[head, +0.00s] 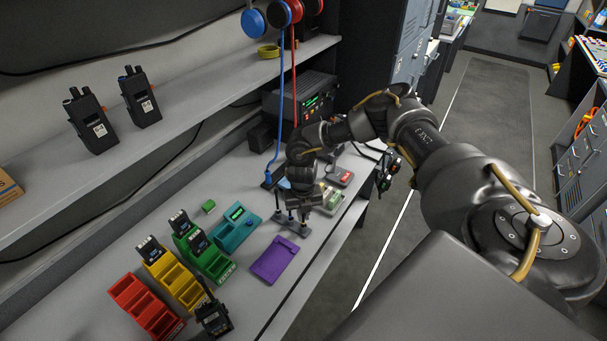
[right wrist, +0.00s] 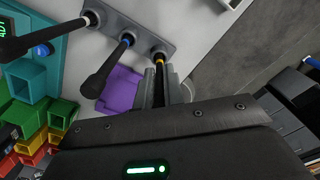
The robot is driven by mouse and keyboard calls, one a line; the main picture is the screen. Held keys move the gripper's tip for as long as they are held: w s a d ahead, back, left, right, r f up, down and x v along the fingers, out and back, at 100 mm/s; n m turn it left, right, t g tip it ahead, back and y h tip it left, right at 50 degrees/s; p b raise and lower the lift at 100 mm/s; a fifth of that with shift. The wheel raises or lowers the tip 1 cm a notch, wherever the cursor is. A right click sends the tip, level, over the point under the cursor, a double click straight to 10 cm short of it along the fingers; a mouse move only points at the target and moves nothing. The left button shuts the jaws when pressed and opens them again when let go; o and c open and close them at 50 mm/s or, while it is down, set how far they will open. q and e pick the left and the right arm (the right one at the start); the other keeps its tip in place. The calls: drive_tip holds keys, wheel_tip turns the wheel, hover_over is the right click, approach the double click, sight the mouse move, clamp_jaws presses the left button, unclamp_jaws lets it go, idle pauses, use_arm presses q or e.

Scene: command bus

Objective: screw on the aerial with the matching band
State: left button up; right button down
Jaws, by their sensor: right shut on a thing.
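My right gripper (head: 292,208) is over the grey aerial rack (head: 302,229) on the worktop. In the right wrist view its fingers (right wrist: 166,92) are shut on a black aerial with a yellow band (right wrist: 159,58), whose banded end is at the rack (right wrist: 142,38). A blue-banded aerial (right wrist: 108,68) and a white-banded aerial (right wrist: 50,36) stand beside it in the rack. A black handheld radio (head: 213,318) is at the near edge of the worktop; any band colour on it is too small to tell. My left gripper is not in view.
A purple tray (head: 273,260) lies just in front of the rack. Red (head: 146,307), yellow (head: 178,279), green (head: 205,257) and teal (head: 236,230) holders stand to the left. Two radios (head: 90,122) (head: 140,97) stand on the shelf. Blue and red cables hang behind my gripper.

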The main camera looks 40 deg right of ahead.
drive_tip(key=shift+r+b, duration=0.5)
use_arm(q)
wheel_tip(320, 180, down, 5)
drive_tip(key=b, duration=0.4)
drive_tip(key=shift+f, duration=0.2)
use_arm(e)
drive_tip(key=s+a+r, duration=0.8)
drive_tip(key=s+r, duration=0.3)
drive_tip(key=r, duration=0.1)
drive_tip(key=shift+a, duration=0.35)
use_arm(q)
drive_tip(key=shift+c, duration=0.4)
